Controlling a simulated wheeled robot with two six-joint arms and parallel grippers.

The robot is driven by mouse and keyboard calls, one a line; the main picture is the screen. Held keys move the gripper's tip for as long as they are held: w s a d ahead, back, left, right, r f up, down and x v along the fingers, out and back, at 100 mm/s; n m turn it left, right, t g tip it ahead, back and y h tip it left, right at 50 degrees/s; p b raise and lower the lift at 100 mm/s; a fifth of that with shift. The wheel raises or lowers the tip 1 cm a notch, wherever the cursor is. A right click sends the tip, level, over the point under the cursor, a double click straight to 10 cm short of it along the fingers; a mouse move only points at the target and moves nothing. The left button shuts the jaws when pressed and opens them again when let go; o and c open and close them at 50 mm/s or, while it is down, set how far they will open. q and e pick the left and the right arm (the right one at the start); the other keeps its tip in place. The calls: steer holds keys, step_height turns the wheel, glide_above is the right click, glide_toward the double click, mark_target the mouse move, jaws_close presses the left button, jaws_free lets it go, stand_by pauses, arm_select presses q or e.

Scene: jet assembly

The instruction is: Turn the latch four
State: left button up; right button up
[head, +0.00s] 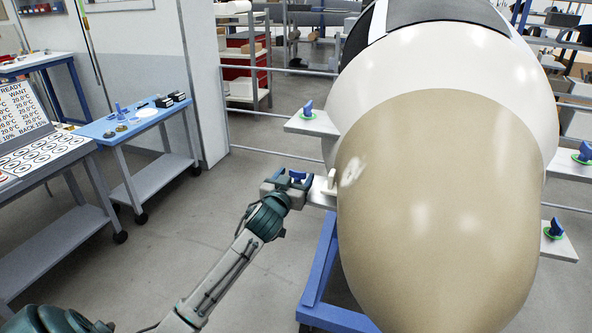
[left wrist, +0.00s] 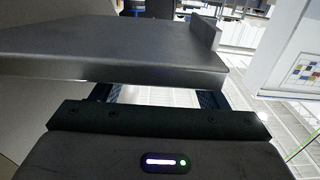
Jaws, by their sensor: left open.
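A blue latch with a green base (head: 307,108) stands on the upper left plate beside the jet nose. A second latch (head: 583,152) is on the upper right plate and a third (head: 554,228) on the lower right plate. My left gripper (head: 300,181) is open at the lower left plate (head: 324,193), by the tan nose cone. A blue part (head: 297,174) shows at its fingers, probably that plate's latch; its base is hidden. In the left wrist view, the dark plate (left wrist: 110,50) spans above the open fingers (left wrist: 165,97), with no latch visible. I cannot tell whether they touch.
The tan nose cone (head: 440,210) fills the right middle. A blue stand (head: 325,270) is below it, close to my left arm. Grey rails (head: 262,148) run behind. A blue-topped cart (head: 133,123) and a sign table (head: 40,165) stand left; the floor between is free.

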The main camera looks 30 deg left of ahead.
arm_select(q)
steer(key=shift+w+a, duration=0.1)
steer(key=shift+w, duration=0.4)
arm_select(e)
steer(key=shift+s+a+r, duration=0.1)
steer(key=shift+a+r, duration=0.1)
steer(key=shift+a, duration=0.25)
arm_select(q)
steer(key=c, duration=1)
arm_select(e)
steer(key=shift+d, duration=0.2)
